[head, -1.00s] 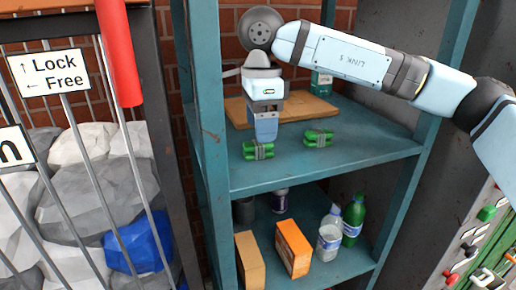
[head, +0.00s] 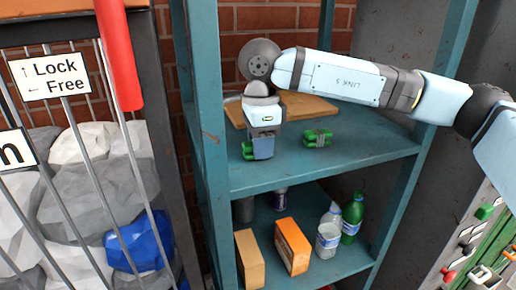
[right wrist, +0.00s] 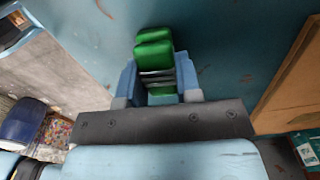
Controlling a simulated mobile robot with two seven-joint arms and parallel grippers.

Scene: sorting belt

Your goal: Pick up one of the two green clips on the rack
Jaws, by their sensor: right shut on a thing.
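Two green clips are on the upper shelf of the teal rack (head: 330,172). The left green clip (head: 247,150) is partly hidden behind my right gripper (head: 262,154), which reaches down to the shelf. In the right wrist view the same clip (right wrist: 154,52) lies between the two blue fingers of the gripper (right wrist: 158,92), which are shut on it. A grey band wraps its middle. The other green clip (head: 318,138) lies free on the shelf to the right. My left gripper is not in view.
A wooden board (head: 302,106) lies at the back of the upper shelf. The lower shelf holds an orange box (head: 292,247), a tan box (head: 249,260) and bottles (head: 352,218). A barred cage with rocks (head: 75,200) stands left, and a panel with levers is at right.

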